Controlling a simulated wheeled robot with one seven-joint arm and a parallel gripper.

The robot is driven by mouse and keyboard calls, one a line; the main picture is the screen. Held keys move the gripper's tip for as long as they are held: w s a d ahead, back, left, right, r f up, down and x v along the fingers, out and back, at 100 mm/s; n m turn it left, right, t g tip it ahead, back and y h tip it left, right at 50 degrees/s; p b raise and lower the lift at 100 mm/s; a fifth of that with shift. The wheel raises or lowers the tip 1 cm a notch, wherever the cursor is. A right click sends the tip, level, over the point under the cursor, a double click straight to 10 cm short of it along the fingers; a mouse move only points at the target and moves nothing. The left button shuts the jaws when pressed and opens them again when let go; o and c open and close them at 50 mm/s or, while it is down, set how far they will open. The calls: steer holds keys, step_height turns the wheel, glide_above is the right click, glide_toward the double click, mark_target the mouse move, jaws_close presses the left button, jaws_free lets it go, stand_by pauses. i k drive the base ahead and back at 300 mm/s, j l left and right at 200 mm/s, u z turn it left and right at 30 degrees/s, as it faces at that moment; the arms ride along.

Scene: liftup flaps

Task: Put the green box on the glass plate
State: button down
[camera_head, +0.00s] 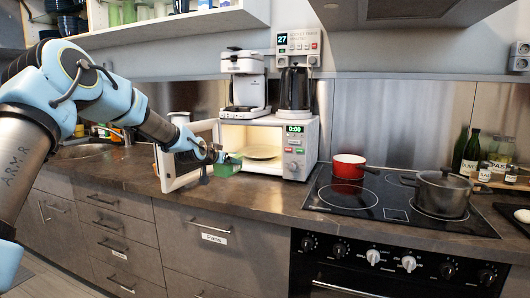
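The green box (228,169) is at the tip of my gripper (219,159), in front of the open microwave at its left side. My gripper appears shut on the box; the fingers are small and partly hidden in this view. The box looks to be held above the counter. The glass plate (262,153) lies inside the lit microwave (299,140), to the right of the box and apart from it.
The microwave door (178,178) stands open to the left, close to my arm. A coffee maker (244,80) and a dark appliance (295,92) stand on top of the microwave. A red pot (348,168) and a grey pot (442,195) stand on the stove at right.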

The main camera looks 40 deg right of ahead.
mark_target(261, 152)
steer(key=i+l, duration=0.1)
steer(key=l, duration=0.3)
steer(key=i+l, duration=0.15)
steer(key=l, duration=0.25)
steer(key=i+l, duration=0.1)
steer(key=l, duration=0.3)
steer(key=i+l, duration=0.15)
steer(key=l, duration=0.25)
